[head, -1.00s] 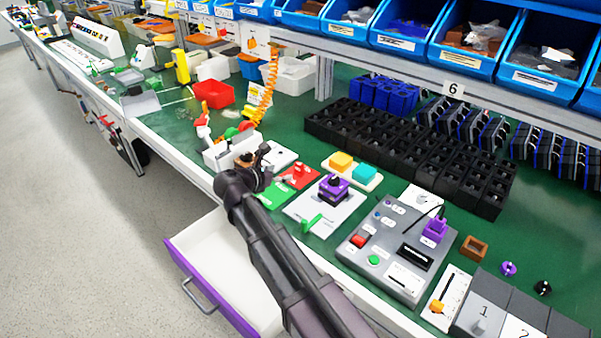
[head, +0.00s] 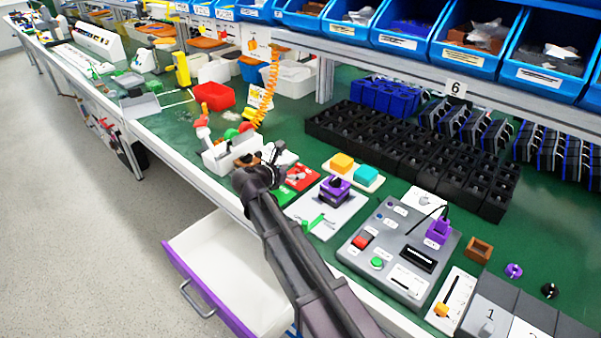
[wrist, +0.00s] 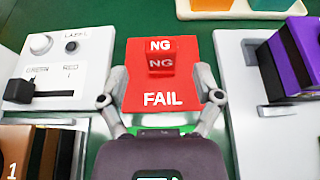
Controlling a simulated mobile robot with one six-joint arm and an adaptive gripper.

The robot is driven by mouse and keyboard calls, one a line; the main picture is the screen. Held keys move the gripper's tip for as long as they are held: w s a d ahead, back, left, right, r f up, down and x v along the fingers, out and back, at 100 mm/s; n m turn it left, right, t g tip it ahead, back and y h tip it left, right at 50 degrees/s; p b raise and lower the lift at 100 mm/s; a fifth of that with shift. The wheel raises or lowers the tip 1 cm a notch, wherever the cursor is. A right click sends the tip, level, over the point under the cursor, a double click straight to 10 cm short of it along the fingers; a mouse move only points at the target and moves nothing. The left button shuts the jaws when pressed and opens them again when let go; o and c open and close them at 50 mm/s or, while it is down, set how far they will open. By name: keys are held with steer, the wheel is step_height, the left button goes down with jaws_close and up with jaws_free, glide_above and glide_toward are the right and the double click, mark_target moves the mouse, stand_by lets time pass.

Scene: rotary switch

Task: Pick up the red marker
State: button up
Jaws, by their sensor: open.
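The red marker (wrist: 161,57) is a small block with "NG" on it, standing on a red plate (wrist: 132,95) lettered "FAIL" in the wrist view. My gripper (wrist: 160,99) is open and empty. Its two fingertips lie left and right of the plate's lower half in the picture, with the marker centred beyond them. In the head view my gripper (head: 276,155) is over the bench beside the red plate (head: 303,177). The marker is too small there to make out clearly.
A white panel with a purple and black switch (wrist: 280,62) is close on the right. A white panel with a black slider (wrist: 20,91) is on the left. Part of a green plate (head: 282,195) shows near my gripper. An open white drawer (head: 212,245) juts out below.

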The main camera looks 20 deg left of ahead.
mark_target(298, 170)
steer(key=shift+b+x, duration=0.6)
steer(key=shift+x, duration=1.4)
steer(key=c, duration=1)
